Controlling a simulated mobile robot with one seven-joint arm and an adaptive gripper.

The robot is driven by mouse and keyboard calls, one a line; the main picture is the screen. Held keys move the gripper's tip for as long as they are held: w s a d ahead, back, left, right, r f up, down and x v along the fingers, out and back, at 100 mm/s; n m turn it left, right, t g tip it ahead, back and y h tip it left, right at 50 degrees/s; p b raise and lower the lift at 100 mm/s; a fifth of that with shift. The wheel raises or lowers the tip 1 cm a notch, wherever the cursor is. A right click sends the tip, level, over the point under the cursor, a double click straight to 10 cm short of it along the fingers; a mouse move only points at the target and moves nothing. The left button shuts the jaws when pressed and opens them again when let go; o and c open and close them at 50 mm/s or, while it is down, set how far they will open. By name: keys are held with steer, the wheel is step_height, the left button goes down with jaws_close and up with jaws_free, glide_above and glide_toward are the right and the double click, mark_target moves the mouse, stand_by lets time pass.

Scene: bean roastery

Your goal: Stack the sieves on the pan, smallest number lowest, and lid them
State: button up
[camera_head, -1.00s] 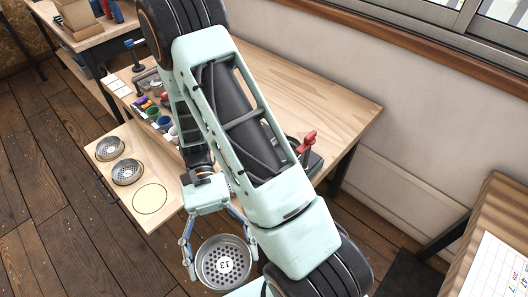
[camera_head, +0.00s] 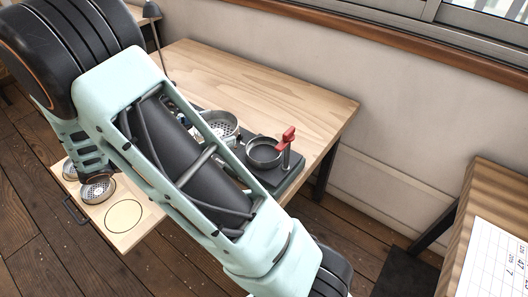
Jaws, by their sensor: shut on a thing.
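A round metal sieve (camera_head: 222,125) with a perforated floor shows beside my arm, at the left of the pan. It is the one marked 13 in the earlier frame; its number cannot be read now. My gripper (camera_head: 204,119) is almost wholly hidden behind my arm link, shut on this sieve. The pan (camera_head: 263,152), a shallow round metal dish, sits on a dark stand (camera_head: 279,177) on the bench. Two more sieves lie in the pulled-out drawer: one (camera_head: 98,189) in clear view, the other (camera_head: 69,171) partly covered by my arm. No lid can be made out.
A red-handled clamp post (camera_head: 288,148) rises at the pan's right. The pale drawer (camera_head: 137,238) has an empty marked circle (camera_head: 123,215). The bench top (camera_head: 300,90) is clear toward the wall. A table with a paper chart (camera_head: 496,262) stands at right.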

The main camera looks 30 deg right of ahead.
steer(key=shift+w+d, duration=0.2)
steer(key=shift+d, duration=0.2)
steer(key=d+f, duration=0.2)
steer(key=d, duration=0.2)
steer(key=s+d+f, duration=0.1)
steer(key=d+f, duration=0.2)
steer(key=d, duration=0.1)
steer(key=d+f+b, duration=0.1)
steer(key=d+f, duration=0.2)
steer(key=d, duration=0.1)
steer(key=shift+s+f, duration=0.15)
steer(key=shift+f, duration=0.1)
steer(key=shift+d+f, duration=0.25)
steer(key=shift+f, duration=0.1)
steer(key=shift+d+f, duration=0.15)
steer(key=shift+f, duration=0.75)
steer(key=shift+d+f, duration=0.1)
steer(key=shift+f, duration=0.8)
steer(key=o, duration=1.2)
